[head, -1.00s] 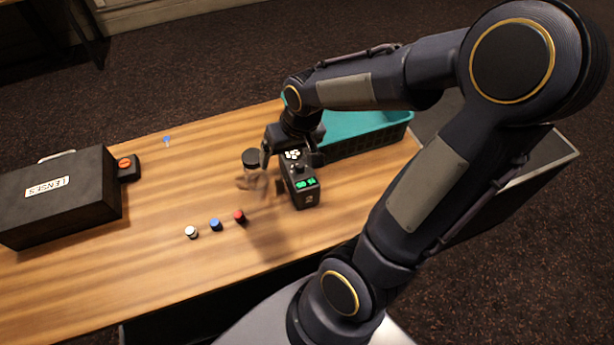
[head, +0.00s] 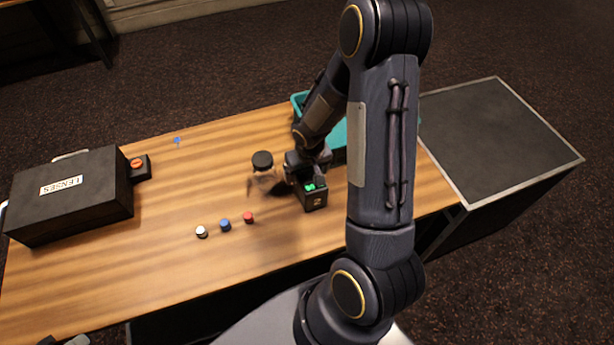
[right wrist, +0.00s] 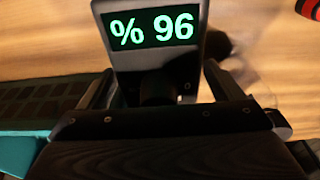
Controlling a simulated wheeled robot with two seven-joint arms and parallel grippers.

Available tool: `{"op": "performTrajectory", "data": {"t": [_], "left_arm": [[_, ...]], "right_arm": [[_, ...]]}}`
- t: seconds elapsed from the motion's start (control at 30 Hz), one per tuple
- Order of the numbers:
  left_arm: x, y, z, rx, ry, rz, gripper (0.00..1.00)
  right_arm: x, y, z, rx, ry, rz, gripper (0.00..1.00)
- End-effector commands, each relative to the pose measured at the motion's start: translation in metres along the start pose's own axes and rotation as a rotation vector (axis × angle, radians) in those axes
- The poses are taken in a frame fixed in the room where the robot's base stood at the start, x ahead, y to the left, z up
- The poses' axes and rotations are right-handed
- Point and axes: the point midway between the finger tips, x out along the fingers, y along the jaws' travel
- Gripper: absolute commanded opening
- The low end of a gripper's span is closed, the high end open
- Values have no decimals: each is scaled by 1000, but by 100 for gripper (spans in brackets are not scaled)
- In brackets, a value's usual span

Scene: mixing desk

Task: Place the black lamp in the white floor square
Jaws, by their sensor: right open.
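The black lamp is most likely the small black box (head: 314,201) with a green lit display, standing on the wooden desk. In the right wrist view its display (right wrist: 152,29) reads "% 96". My right gripper (head: 304,168) is over its far end. In the right wrist view the open fingers of my right gripper (right wrist: 158,90) are on either side of the box; I cannot tell whether they touch it. I see no clear white floor square; a dark panel (head: 495,140) with a pale border is at the right.
A clear jar with a black lid (head: 262,160) stands close left of the box. A teal crate (head: 338,140) is behind my arm. Red (head: 248,217), blue (head: 225,224) and white (head: 201,231) knobs are in front. A black LENSES case (head: 70,200) is at left.

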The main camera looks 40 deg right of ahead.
Motion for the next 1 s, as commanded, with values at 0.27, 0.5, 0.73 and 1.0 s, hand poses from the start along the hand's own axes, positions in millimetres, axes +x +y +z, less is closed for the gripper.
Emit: {"op": "performTrajectory", "data": {"t": [0.27,0.5,0.73,1.0], "left_arm": [[0,0,0,0,0,0,0],[0,0,0,0,0,0,0],[0,0,0,0,0,0,0],[-1,0,0,0,0,0,0]], "right_arm": [[6,0,0,1,1,-1,87],[5,0,0,0,0,-1,58],[5,0,0,0,0,-1,28],[4,0,-1,-1,3,-1,0]]}}
